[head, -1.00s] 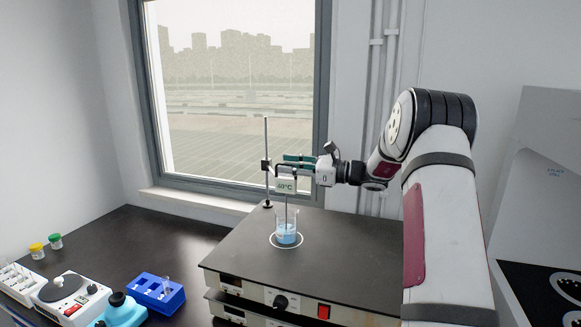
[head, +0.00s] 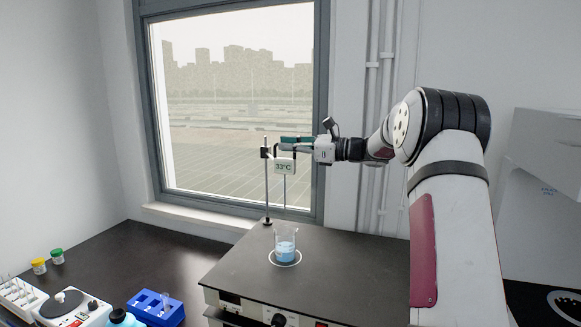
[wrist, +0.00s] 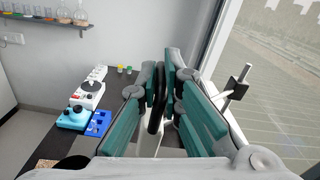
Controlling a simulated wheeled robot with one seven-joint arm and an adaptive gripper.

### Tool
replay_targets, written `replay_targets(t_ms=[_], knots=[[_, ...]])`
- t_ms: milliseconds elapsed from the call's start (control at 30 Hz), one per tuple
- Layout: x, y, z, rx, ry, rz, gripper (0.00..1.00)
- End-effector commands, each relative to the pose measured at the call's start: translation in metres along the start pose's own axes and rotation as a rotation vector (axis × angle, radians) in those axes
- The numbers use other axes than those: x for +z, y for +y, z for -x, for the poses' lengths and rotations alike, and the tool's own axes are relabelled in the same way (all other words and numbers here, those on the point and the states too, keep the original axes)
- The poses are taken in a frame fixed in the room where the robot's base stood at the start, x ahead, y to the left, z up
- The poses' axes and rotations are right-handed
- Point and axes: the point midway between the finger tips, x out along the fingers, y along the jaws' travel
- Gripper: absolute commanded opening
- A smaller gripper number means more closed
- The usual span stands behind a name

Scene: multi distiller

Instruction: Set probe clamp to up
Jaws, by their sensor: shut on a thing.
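The probe clamp (head: 265,152) sits high on a thin upright stand rod (head: 267,190). A white temperature display (head: 285,167) reading 33°C hangs from it, with a thin probe (head: 285,192) pointing down. The probe's lower end is above the rim of a beaker of blue liquid (head: 286,246) and apart from it. My gripper (head: 284,145) comes from the right and is shut on the clamp's arm. In the wrist view, my green-padded fingers (wrist: 163,95) close around a dark part; most of the clamp is hidden there.
The beaker stands inside a white ring on a black-topped hotplate (head: 340,262) with a front knob. A blue tube rack (head: 155,310), a small white device (head: 72,308) and capped jars (head: 39,266) are at lower left. A window (head: 235,110) is behind the stand.

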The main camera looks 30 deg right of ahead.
Motion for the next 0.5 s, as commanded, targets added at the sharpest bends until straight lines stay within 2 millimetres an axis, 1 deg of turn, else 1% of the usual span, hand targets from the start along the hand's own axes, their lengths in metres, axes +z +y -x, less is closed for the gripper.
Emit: replay_targets(t_ms=[33, 100, 433, 467, 500], knots=[[0.0091, -0.0032, 0.0016, -0.007, -0.002, 0.004, 0.0], [0.0138, -0.0044, 0.0015, -0.007, -0.002, 0.003, 0.0], [0.0181, -0.0059, 0.0012, -0.01, -0.005, 0.005, 0.0], [0.0183, -0.006, 0.0013, -0.01, -0.005, 0.006, 0.14], [0.0181, -0.006, 0.0013, -0.01, -0.004, 0.006, 0.23]])
